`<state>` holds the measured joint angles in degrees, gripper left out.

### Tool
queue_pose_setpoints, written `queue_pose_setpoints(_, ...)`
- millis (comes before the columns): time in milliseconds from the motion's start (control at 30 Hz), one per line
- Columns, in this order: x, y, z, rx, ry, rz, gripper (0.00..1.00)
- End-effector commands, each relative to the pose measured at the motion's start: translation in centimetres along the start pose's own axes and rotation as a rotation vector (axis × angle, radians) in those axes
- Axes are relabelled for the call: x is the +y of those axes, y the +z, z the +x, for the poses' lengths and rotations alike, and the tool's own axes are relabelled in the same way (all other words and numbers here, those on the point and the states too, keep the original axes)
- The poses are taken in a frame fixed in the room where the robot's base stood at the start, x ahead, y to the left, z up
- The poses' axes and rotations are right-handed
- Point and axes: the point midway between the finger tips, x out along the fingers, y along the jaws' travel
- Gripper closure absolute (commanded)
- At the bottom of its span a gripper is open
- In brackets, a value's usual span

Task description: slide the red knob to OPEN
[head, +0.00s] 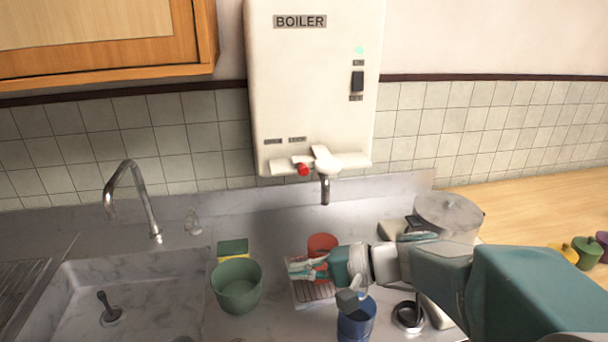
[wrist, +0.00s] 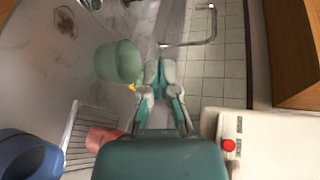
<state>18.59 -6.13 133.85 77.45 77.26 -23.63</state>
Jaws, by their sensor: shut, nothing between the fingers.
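The red knob (head: 303,169) sits on the lower front edge of the white boiler (head: 315,80), left of its white spout fitting. Two small label plates (head: 285,140) are above that edge, the knob nearer the right one; their words are too small to read. The knob also shows at lower right in the wrist view (wrist: 229,145), off to the right of my gripper. My gripper (head: 291,268) is shut and empty, below the knob and apart from it, over the counter. In the wrist view its fingertips (wrist: 160,68) are together, beside the green cup.
A green cup (head: 236,287), a sponge (head: 232,247), a red cup (head: 322,243), a wire rack (head: 312,293) and a blue cup (head: 357,325) stand around my gripper. A sink tap (head: 140,195) is at left, a lidded pot (head: 447,213) at right. A metal spout (head: 325,190) hangs under the boiler.

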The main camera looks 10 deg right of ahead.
Motion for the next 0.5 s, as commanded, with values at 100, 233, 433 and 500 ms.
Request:
queue_pose_setpoints(100,-1.0,-2.4,-0.6,0.032,-0.126,0.041,1.0)
queue_pose_setpoints(233,-2.0,-5.0,-1.7,0.078,-0.263,0.072,1.0)
queue_pose_setpoints(433,-3.0,-9.3,-4.1,0.172,-0.465,0.105,1.0)
queue_pose_setpoints(500,-3.1,-10.8,-5.2,0.212,-0.533,0.113,1.0)
